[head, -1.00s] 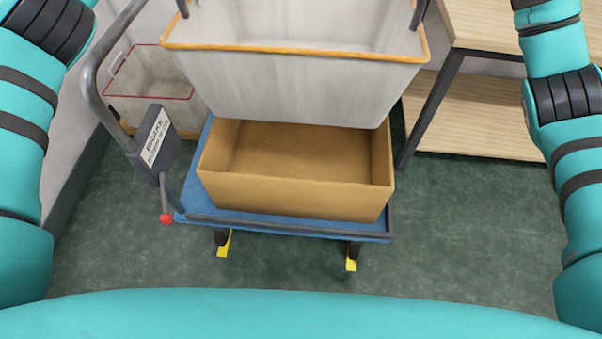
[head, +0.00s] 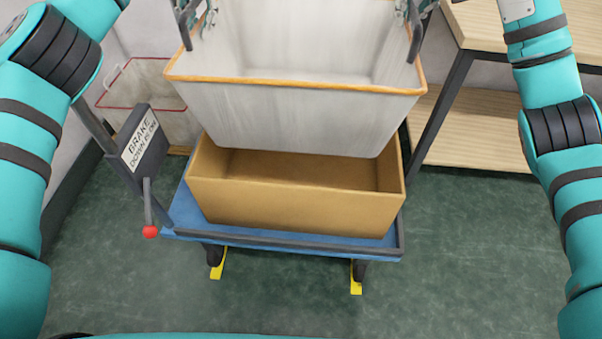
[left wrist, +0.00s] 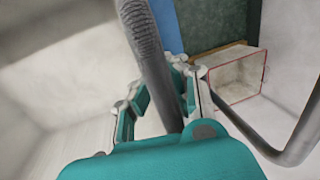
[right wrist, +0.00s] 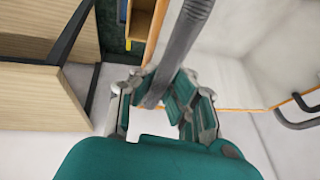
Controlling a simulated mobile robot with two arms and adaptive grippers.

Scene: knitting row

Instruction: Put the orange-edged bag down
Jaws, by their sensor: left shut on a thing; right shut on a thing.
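The orange-edged bag (head: 290,115) is a pale grey, open-topped bag with an orange rim and dark grey handles. It hangs upright and looks empty where I see inside. My left gripper (head: 208,14) is shut on its left handle, seen close in the left wrist view (left wrist: 145,45). My right gripper (head: 402,12) is shut on its right handle, seen close in the right wrist view (right wrist: 188,28). The bag's lower part overlaps the back of an open tan box (head: 290,205) in the head view. I cannot tell whether they touch.
The tan box stands on a blue trolley deck (head: 185,210) with yellow feet. A brake sign (head: 140,140) and a red-knobbed lever (head: 150,231) are at its left. A red-edged bag (head: 150,95) stands behind left. A wooden shelf unit (head: 475,125) is at the right. Green floor is clear in front.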

